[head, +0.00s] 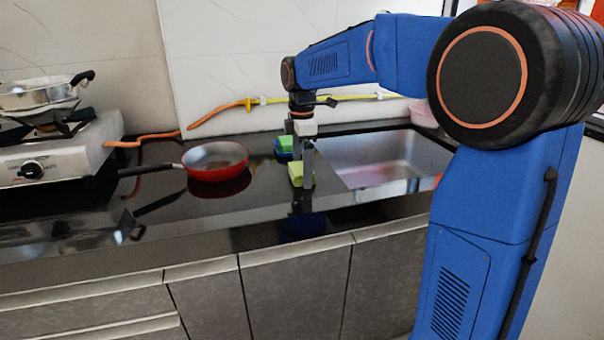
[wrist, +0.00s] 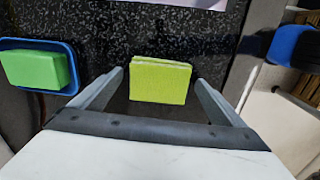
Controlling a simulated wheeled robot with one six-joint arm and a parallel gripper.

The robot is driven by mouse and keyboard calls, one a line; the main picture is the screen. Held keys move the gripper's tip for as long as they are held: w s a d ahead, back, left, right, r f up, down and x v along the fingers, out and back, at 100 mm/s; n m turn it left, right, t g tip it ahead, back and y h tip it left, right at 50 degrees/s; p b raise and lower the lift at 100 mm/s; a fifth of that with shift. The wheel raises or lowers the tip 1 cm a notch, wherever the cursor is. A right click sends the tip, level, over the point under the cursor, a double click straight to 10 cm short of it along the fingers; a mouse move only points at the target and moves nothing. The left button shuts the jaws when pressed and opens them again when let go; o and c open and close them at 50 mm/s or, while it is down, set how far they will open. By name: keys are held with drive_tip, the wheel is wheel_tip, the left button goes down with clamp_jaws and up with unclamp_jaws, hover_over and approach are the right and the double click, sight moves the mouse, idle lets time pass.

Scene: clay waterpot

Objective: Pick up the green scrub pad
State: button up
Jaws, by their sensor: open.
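A yellow-green pad (wrist: 160,82) with a paler layered edge lies between the two open fingers of my gripper (wrist: 159,78) in the wrist view. Gaps show on both sides of it. In the head view, the same pad (head: 297,168) is partly hidden by my gripper (head: 301,183), which points down at the counter. A brighter green block (wrist: 35,69) rests in a blue tray (wrist: 68,88) to the left in the wrist view. In the head view this green block (head: 285,142) is behind my gripper.
The dark counter (head: 220,215) carries a red frying pan (head: 217,173) left of my gripper. A sink (head: 370,160) opens to the right. A stove (head: 55,160) with a steel pot (head: 40,95) stands at far left. A yellow and orange hose (head: 235,105) runs along the wall.

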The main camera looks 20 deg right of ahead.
drive_tip(key=c, duration=1.1)
wheel_tip(320, 180, up, 10)
drive_tip(key=shift+r, duration=0.1)
drive_tip(key=shift+o, duration=0.3)
drive_tip(key=shift+w, duration=0.1)
